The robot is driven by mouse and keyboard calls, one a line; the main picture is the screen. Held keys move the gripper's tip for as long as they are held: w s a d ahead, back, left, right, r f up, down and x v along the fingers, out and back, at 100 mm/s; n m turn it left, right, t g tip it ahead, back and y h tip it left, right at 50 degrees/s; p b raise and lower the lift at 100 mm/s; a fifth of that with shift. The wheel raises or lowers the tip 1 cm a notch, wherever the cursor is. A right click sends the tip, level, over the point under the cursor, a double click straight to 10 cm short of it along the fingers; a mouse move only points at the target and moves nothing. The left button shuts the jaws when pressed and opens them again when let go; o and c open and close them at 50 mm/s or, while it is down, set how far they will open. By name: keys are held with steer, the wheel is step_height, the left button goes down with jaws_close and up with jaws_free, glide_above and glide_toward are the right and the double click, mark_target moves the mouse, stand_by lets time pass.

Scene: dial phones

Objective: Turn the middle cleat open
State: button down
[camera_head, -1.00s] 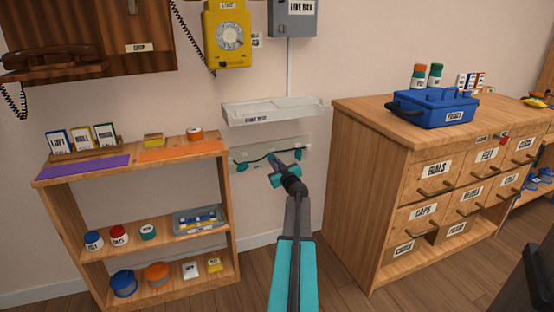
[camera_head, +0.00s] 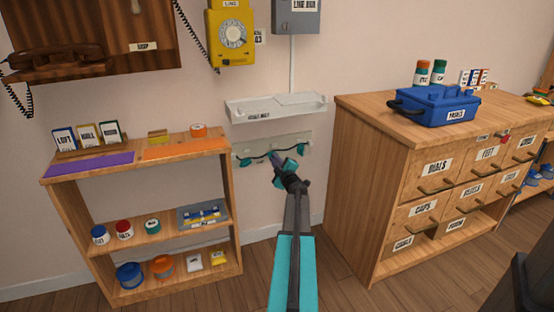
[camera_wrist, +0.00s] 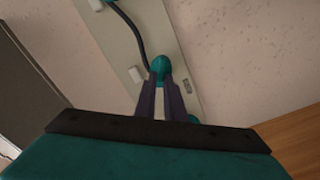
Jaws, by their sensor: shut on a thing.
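A pale board (camera_head: 240,148) on the wall carries teal cleats and a dark cord. The left cleat (camera_head: 246,161) and the right cleat (camera_head: 301,150) show at its ends. In the wrist view the middle cleat (camera_wrist: 160,63) is a rounded teal knob at my fingertips, with the cord running up to it. My gripper (camera_head: 275,158) reaches the board's middle and hides this cleat in the head view. In the wrist view my gripper (camera_wrist: 161,80) is shut on the cleat. Its exact angle cannot be told.
A white wall shelf (camera_head: 278,106) juts out just above the board. A wooden shelf unit (camera_head: 233,215) stands to the left and a wooden drawer cabinet (camera_head: 365,190) to the right. The floor between them is clear.

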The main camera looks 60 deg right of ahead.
steer(key=shift+s+d+f+n+b, duration=0.1)
steer(key=shift+f+n+b, duration=0.45)
steer(key=shift+n, duration=1.4)
steer(key=shift+s+a+f+n+b, duration=0.15)
steer(key=shift+n+b, duration=0.85)
steer(key=shift+n, duration=1)
steer(key=shift+w+d+f+n+b, duration=0.15)
steer(key=shift+f+n+b, duration=0.4)
steer(key=shift+n, duration=1.4)
steer(key=shift+s+r, duration=0.1)
steer(key=shift+r, duration=0.15)
steer(key=c, duration=2)
jaws_free()
steer(key=shift+o, duration=0.8)
steer(key=shift+a, duration=0.2)
